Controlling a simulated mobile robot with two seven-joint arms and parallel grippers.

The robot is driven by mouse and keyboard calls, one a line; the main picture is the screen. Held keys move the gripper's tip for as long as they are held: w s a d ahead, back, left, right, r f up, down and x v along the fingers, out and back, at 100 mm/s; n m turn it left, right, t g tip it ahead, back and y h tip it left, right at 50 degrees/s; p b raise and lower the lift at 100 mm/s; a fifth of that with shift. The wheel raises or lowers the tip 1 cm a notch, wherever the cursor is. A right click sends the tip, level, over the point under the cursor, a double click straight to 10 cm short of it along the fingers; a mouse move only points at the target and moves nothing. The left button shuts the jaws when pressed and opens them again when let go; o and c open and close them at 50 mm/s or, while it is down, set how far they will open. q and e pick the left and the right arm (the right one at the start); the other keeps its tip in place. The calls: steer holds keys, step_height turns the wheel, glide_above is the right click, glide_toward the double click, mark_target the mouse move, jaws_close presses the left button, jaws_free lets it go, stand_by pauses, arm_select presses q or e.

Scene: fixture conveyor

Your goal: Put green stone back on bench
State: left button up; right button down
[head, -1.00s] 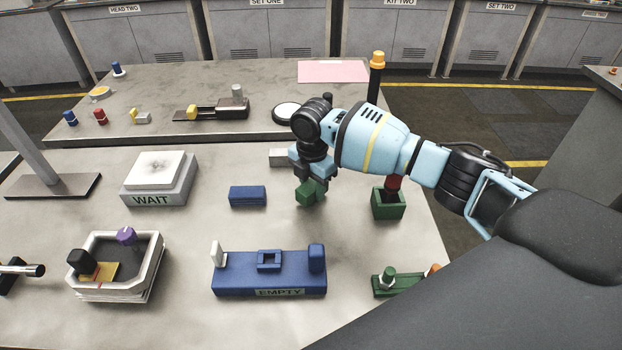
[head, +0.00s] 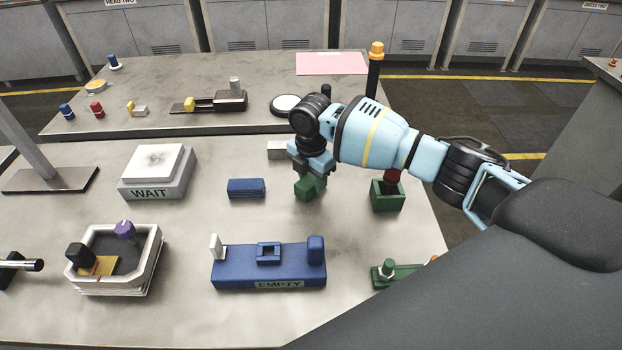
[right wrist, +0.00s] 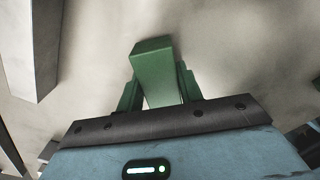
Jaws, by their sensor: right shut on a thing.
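The green stone (head: 306,188) is a small green block held in my right gripper (head: 311,182). In the right wrist view the green stone (right wrist: 154,72) stands out between the two fingers of the right gripper (right wrist: 157,88), which are shut on it. The bench (head: 190,225) is a grey worktop under and around the gripper. The stone is low over a bare part of the bench, between a blue block and a green box; I cannot tell whether it touches the surface. My left gripper is not in view.
A blue block (head: 246,188) lies left of the gripper, and a green box (head: 388,198) holding a dark red thing stands right. A grey block (head: 279,150) is just behind. In front is a blue fixture (head: 235,275) marked EMPTY. Bench between is clear.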

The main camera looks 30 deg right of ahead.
steer(key=shift+f, duration=0.2)
steer(key=c, duration=0.9)
jaws_free()
steer(key=shift+o, duration=0.2)
steer(key=shift+r, duration=3.9)
